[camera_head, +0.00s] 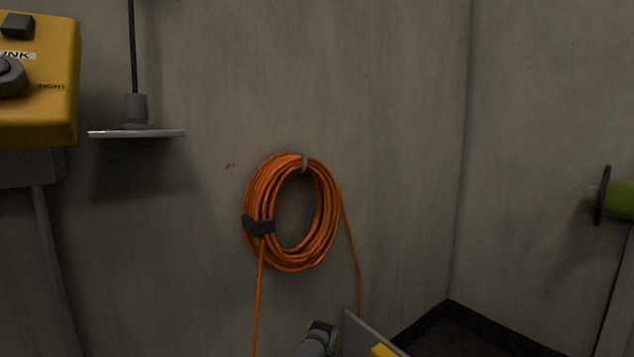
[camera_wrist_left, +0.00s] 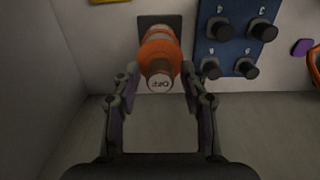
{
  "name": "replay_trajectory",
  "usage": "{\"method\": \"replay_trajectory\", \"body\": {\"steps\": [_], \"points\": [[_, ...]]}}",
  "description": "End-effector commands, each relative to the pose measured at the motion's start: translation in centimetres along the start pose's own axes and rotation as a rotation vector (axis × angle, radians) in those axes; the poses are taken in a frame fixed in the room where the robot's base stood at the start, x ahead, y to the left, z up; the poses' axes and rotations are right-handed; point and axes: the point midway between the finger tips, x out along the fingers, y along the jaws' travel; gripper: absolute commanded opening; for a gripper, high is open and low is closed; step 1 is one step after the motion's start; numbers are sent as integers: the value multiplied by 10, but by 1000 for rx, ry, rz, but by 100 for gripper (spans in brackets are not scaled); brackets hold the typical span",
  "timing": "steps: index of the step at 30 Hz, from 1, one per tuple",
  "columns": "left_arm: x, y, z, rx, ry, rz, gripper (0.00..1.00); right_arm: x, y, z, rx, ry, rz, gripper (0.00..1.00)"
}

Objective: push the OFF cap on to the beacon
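In the left wrist view an orange beacon (camera_wrist_left: 159,48) stands out from a dark plate (camera_wrist_left: 150,20) on the pale wall. At its near end is a brownish cap with a white face (camera_wrist_left: 160,84) bearing dark lettering that appears to read OFF. I cannot tell how far the cap sits on the beacon. My left gripper (camera_wrist_left: 159,72) is open, with one finger on each side of the beacon's near end. Small gaps seem to show beside the cap. The head view shows neither the beacon nor the cap. My right gripper is in neither view.
In the left wrist view a blue panel (camera_wrist_left: 233,47) with several dark knobs is close on the right, with a purple patch (camera_wrist_left: 302,47) beyond. In the head view a coiled orange cable (camera_head: 328,225), a yellow box (camera_head: 50,100), a small shelf (camera_head: 137,133) and a green object (camera_head: 620,200) show.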

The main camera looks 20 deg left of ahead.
Motion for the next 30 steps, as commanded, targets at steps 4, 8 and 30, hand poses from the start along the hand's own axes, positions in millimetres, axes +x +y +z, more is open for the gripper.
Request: {"method": "replay_trajectory", "body": {"steps": [4, 8, 30], "points": [[0, 0, 0, 0, 0, 0, 52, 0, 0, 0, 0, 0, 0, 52], [0, 0, 0, 0, 0, 0, 52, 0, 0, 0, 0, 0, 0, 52], [-115, 0, 0, 0, 1, 1, 52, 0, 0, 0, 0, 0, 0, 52]]}}
